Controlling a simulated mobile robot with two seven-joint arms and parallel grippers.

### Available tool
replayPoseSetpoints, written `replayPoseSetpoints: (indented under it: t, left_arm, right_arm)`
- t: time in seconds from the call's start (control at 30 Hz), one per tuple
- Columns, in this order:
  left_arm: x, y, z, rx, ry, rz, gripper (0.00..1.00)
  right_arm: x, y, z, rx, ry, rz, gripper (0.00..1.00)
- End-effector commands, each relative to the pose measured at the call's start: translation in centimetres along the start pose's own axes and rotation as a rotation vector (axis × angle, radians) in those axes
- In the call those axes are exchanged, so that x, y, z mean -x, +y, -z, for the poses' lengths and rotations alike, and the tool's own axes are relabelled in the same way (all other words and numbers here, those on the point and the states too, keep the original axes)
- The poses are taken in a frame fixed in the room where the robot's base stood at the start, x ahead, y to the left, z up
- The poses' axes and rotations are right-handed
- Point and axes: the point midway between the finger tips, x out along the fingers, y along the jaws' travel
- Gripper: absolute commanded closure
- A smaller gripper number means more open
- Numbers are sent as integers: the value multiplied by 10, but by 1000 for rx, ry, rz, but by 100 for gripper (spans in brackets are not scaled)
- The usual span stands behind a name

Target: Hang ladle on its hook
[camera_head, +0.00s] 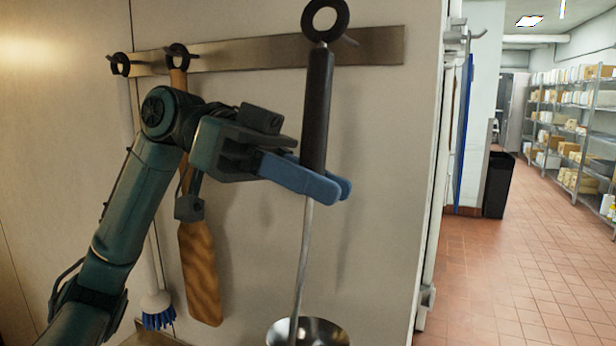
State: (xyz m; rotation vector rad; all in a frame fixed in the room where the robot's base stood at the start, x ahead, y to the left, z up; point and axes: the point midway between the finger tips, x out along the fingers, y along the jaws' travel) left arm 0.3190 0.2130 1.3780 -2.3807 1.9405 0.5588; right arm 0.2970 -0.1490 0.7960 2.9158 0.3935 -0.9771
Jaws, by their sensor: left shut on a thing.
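The ladle hangs upright with a black handle (317,110), a ring (325,18) at its top, a thin metal shaft and a shiny bowl (308,332) at the lower edge of the view. My left gripper (338,188) has blue fingers and is shut on the ladle at the lower end of the handle. My right gripper is not in view.
On the same rail hang a wooden paddle (199,270) and a blue-bristled brush (157,318), left of the ladle and partly behind my left arm. The wall ends at right. Beyond it are a tiled floor (500,270), a black bin (498,185) and stocked shelves (575,120).

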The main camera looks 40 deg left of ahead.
Motion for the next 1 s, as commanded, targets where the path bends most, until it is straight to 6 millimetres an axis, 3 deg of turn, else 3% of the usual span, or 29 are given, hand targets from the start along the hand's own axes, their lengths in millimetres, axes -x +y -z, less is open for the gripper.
replayPoseSetpoints:
  t: [1.0]
  left_arm:
    - [2, -60, 5, 2, 2, 1, 100]
  right_arm:
    - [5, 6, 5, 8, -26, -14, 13]
